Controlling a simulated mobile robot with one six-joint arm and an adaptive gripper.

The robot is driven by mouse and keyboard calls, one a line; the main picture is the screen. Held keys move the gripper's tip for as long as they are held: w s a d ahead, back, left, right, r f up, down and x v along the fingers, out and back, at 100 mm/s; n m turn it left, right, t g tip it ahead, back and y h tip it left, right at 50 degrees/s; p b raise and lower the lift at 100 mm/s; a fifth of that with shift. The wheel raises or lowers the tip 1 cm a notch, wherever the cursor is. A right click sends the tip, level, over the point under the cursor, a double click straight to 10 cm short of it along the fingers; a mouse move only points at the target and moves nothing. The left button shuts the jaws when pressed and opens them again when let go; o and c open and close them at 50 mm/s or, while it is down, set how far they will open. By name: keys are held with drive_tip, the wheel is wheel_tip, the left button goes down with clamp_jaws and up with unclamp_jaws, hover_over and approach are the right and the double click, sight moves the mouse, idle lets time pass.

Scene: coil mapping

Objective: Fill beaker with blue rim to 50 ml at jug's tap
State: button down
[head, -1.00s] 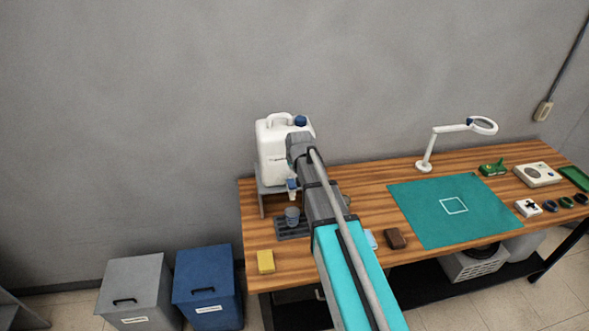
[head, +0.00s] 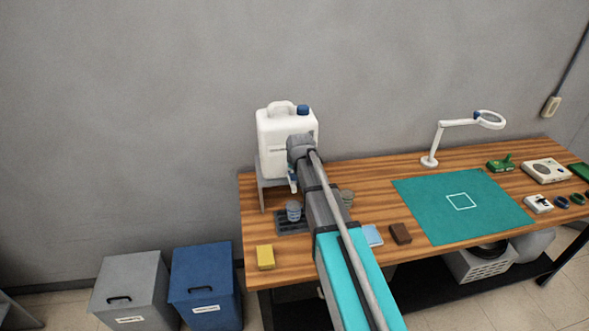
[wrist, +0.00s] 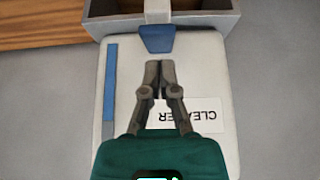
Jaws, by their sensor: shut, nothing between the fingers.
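The white jug (head: 272,140) with a blue cap stands on a raised stand at the bench's back left. Its tap (head: 292,180) hangs over the front of the stand. A small bluish beaker (head: 293,212) stands on the dark drip tray below the tap; its liquid level and rim colour cannot be made out. In the wrist view, my gripper (wrist: 160,65) is shut and empty before the jug's front (wrist: 215,85), with its tips just short of the blue tap handle (wrist: 157,39). The picture is upside down, and the label is partly covered. In the head view my arm hides the gripper.
The dark drip tray (head: 283,228) lies below the tap. A yellow block (head: 265,257), a light blue pad (head: 372,235) and a brown block (head: 400,234) lie near the front edge. A green mat (head: 430,215) lies right of my arm, with a magnifier lamp (head: 429,161) behind it.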

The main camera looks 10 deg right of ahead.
drive_tip(key=shift+s+f+b, duration=0.2)
drive_tip(key=shift+f+b, duration=0.25)
drive_tip(key=shift+f, duration=0.25)
drive_tip(key=shift+a, duration=0.1)
